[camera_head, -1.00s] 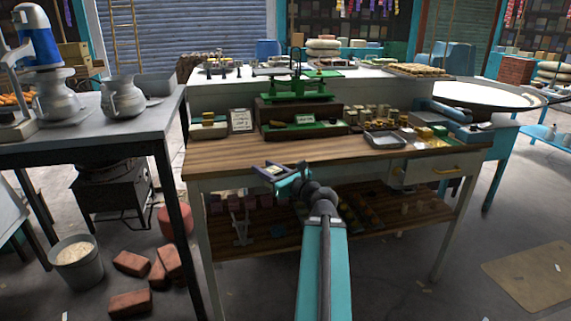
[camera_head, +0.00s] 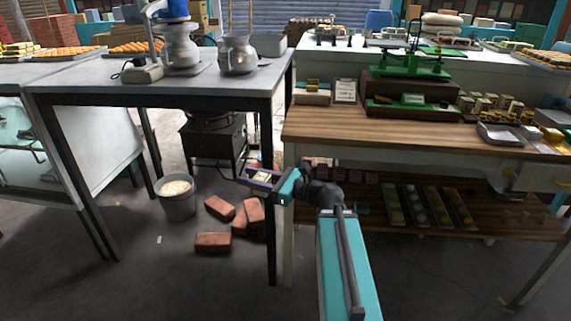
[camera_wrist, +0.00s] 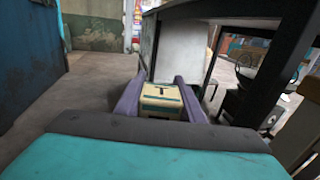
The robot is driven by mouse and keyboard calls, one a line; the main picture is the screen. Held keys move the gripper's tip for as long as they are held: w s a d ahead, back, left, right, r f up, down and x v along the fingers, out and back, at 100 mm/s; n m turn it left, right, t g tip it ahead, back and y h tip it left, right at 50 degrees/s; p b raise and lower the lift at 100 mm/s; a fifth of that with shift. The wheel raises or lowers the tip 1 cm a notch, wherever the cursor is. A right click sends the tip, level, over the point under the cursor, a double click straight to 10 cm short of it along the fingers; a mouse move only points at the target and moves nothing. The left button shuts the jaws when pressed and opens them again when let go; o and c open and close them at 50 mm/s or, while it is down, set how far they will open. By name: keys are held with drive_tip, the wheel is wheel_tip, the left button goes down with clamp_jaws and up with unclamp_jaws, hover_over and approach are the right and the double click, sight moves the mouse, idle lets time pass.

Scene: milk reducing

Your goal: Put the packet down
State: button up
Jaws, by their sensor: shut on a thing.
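My gripper (camera_head: 262,178) is shut on a small cream packet (camera_head: 262,177) with dark markings. The packet also shows in the wrist view (camera_wrist: 161,98), between the two purple fingers of my gripper (camera_wrist: 161,100). In the head view my gripper holds it in the air, in front of the gap between the grey metal table and the wooden workbench. The packet touches no surface that I can see.
The wooden workbench (camera_head: 400,129) bears a green balance scale (camera_head: 412,62) and a metal tray (camera_head: 502,134). The grey table (camera_head: 215,75) at left bears metal jugs. Bricks (camera_head: 213,242) and a bucket (camera_head: 178,205) stand on the floor. The workbench's front strip is clear.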

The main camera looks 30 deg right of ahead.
drive_tip(key=s+a+f+n+g+y, duration=0.1)
drive_tip(key=a+n+g+y, duration=0.2)
drive_tip(key=a, duration=0.8)
drive_tip(key=shift+s+a+f, duration=0.15)
drive_tip(key=shift+s+f, duration=0.1)
drive_tip(key=shift+f, duration=0.15)
